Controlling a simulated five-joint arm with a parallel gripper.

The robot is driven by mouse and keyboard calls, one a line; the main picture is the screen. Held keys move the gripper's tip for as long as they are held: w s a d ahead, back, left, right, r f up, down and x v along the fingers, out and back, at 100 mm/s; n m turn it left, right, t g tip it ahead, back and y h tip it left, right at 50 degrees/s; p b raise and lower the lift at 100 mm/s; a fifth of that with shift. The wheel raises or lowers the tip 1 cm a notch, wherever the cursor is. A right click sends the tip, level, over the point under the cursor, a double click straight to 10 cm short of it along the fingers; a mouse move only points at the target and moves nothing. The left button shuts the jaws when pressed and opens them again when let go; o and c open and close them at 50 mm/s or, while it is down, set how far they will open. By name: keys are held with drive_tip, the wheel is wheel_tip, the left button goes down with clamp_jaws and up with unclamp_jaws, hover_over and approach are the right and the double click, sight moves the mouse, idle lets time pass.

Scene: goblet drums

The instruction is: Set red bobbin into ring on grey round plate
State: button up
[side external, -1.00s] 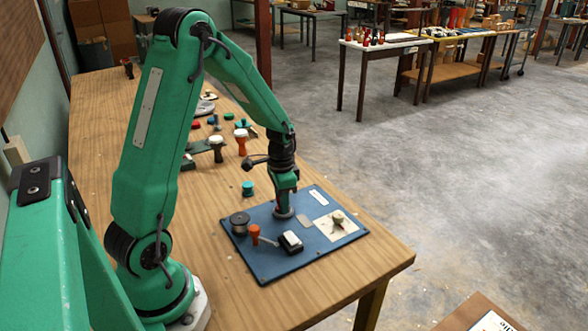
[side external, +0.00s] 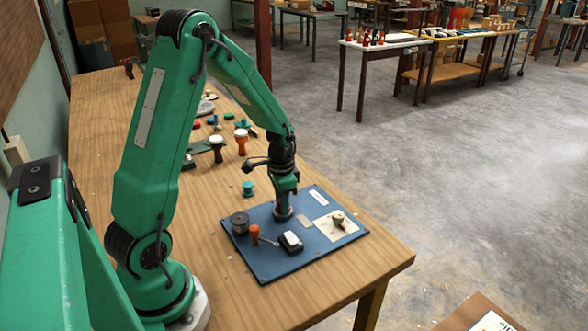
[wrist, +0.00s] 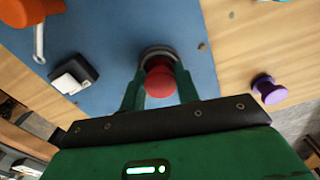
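The red bobbin (wrist: 160,82) is between the two fingers of my gripper (wrist: 160,78) in the wrist view. The fingers appear to touch it on both sides, so the gripper looks shut on it. The grey round plate (wrist: 157,50) lies on the blue board just beyond and under the bobbin. The ring cannot be made out clearly, and I cannot tell whether the bobbin's lower end is inside it. In the side external view, my gripper (side external: 284,204) is low over the grey round plate (side external: 283,214), and the bobbin is hidden.
The blue board (side external: 270,262) also carries a dark spool (side external: 239,222), an orange knobbed piece (side external: 254,234), a black-and-white block (side external: 290,241) and a pale card (side external: 337,226). A teal bobbin (side external: 248,188) stands off the board. A purple bobbin (wrist: 268,90) shows in the wrist view. Goblet drums (side external: 241,141) stand farther back.

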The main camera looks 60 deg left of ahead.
drive_tip(key=shift+s+f, duration=0.1)
drive_tip(key=shift+f, duration=0.2)
drive_tip(key=shift+o, duration=0.4)
wheel_tip(320, 180, up, 13)
drive_tip(key=shift+r, duration=0.15)
idle(0.4)
drive_tip(key=s+d+r+n+t, duration=0.1)
drive_tip(key=s+d+r+t, duration=0.1)
drive_tip(key=s+d+r, duration=0.2)
drive_tip(key=s+d+r+n+t, duration=0.1)
drive_tip(key=s+d+r+t, duration=0.2)
drive_tip(key=s+d, duration=0.6)
drive_tip(key=shift+s+d+r+n+t, duration=0.15)
drive_tip(key=shift+d+r+n+t, duration=0.15)
drive_tip(key=shift+d+r, duration=0.85)
drive_tip(key=shift+a+r, duration=0.15)
